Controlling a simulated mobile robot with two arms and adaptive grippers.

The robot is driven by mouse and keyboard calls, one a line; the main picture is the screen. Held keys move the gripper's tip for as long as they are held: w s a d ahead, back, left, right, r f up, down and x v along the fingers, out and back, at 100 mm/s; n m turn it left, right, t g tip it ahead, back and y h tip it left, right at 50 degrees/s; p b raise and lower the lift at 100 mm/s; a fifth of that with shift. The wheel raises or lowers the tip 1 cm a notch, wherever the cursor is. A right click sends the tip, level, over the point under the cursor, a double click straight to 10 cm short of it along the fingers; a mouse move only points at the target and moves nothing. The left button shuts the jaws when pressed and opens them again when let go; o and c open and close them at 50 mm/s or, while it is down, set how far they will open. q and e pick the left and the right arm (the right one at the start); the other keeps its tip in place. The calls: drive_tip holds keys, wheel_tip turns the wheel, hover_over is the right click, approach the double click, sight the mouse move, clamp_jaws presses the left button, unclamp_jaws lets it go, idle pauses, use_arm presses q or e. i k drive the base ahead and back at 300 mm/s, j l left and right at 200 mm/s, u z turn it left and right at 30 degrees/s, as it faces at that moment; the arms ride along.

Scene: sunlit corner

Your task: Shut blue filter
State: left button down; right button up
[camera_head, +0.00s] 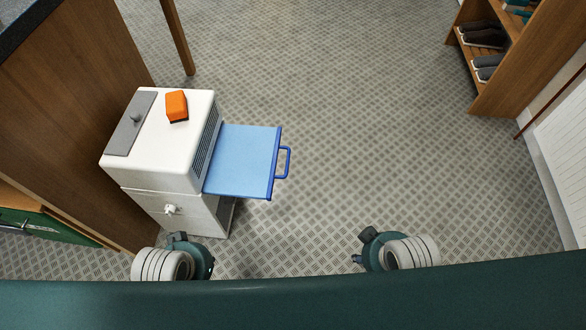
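The blue filter (240,160) is a flat, light blue, drawer-like panel. It sticks out from the right side of a white box-shaped appliance (160,170). A darker blue front edge carries a blue loop handle (286,162), which faces right. My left gripper (194,252) is at the bottom, below the appliance and apart from the filter. My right gripper (366,248) is at the bottom, right of the middle, well apart from the handle. Both are small and seen from above, so their fingers cannot be made out. Nothing shows between them and the filter.
A wooden cabinet (80,90) stands left, a shoe shelf (540,60) upper right. The patterned floor (390,140) between is clear.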

sight(243, 162)
drive_tip(key=l+u, duration=0.4)
drive_tip(key=k+l+u, duration=0.15)
drive_tip(key=l+u, duration=0.15)
drive_tip(key=u, duration=0.15)
